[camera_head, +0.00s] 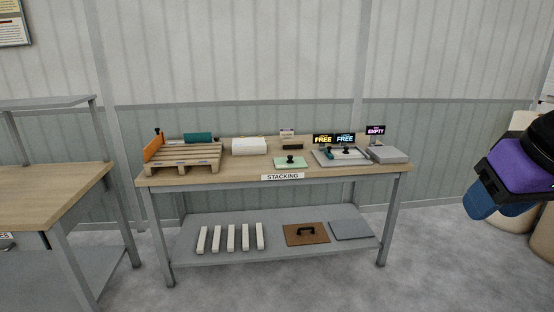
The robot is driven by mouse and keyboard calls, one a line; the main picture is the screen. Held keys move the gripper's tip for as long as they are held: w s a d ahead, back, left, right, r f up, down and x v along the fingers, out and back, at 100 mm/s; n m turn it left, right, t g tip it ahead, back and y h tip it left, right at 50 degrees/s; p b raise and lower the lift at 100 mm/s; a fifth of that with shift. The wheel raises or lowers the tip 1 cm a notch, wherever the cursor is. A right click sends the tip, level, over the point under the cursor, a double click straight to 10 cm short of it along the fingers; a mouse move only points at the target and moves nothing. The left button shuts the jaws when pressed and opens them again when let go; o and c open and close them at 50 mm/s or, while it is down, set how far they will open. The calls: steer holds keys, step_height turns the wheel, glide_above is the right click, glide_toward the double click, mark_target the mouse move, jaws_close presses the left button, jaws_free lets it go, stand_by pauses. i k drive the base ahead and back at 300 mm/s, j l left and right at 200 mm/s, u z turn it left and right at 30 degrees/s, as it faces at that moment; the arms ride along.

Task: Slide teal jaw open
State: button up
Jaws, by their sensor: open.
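A teal block (199,138), which looks like the teal jaw, is at the back left of the stacking table, behind a wooden pallet (183,157). An orange upright plate (153,147) stands at the pallet's left end. The pallet hides the lower part of the teal block, and I cannot tell whether the two touch. A purple, black and blue part of my arm shows at the right edge, well apart from the table. My gripper's fingers cannot be made out.
The stacking table (225,173) also bears a white block (249,146), a green plate with a black knob (291,162), a grey tray (326,160) and a grey block (388,155). Another table (60,185) stands at left. The floor between them is clear.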

mark_target(330, 155)
steer(key=i+l, duration=0.1)
steer(key=i, duration=2.95)
steer(key=j+u, duration=0.05)
steer(key=j, duration=0.05)
